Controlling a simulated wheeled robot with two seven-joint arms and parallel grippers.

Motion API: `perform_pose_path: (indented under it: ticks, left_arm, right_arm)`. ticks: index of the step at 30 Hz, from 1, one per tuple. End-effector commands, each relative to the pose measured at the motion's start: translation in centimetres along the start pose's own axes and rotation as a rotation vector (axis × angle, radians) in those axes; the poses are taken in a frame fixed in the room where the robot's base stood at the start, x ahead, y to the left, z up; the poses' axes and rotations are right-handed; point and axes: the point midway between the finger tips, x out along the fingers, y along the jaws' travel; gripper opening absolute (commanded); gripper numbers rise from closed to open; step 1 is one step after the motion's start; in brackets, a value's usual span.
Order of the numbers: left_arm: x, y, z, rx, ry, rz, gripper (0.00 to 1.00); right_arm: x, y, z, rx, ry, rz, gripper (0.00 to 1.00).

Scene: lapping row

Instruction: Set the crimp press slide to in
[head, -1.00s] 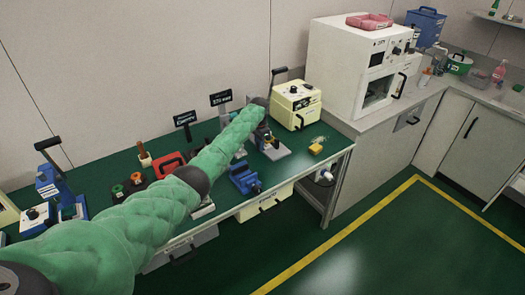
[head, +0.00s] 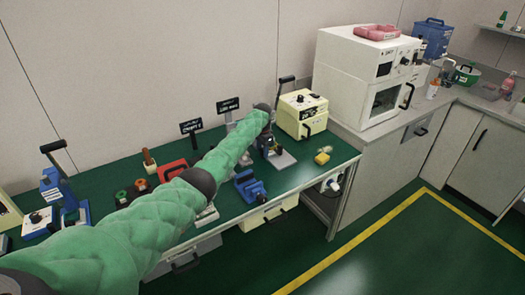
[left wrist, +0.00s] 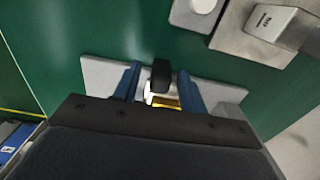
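The fixture under my left gripper, which I take to be the crimp press (head: 281,159), stands on a light grey base plate on the green bench. In the left wrist view its plate (left wrist: 99,72) lies slanted, with a black knob (left wrist: 160,75) near the middle. My left gripper (head: 268,140) is right over the fixture. The slide's position is unclear. My right gripper is not in view.
A cream box (head: 302,114) with a raised lever stands close behind the fixture. A yellow piece (head: 322,158) lies to its right. A blue clamp-like device (head: 250,187) is in front. Small signs stand behind. A white oven (head: 362,80) stands on the right counter.

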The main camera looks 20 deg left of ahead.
Motion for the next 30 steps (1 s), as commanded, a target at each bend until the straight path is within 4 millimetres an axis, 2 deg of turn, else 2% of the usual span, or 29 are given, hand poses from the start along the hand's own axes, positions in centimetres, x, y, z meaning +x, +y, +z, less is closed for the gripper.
perform_pose_path:
  ticks: [5, 9, 12, 21, 30]
  left_arm:
    - [-0.2, 0.0, 0.0, 0.0, 0.0, 0.0, 0.42]
    - [-1.5, -0.1, 0.0, -0.001, 0.002, -0.001, 0.42]
    - [-3.0, -0.1, 0.0, 0.0, 0.002, -0.002, 0.42]
    - [-6.8, 0.0, -0.1, 0.001, 0.001, 0.0, 0.42]
    - [-7.8, 0.0, 0.0, 0.0, -0.001, 0.001, 0.42]
  right_arm:
    - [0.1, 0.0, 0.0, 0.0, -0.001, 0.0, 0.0]
    - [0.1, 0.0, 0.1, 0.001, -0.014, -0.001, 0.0]
    - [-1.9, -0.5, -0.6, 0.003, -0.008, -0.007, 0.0]
    - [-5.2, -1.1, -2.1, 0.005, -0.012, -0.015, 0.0]
    - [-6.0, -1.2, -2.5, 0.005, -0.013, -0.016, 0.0]
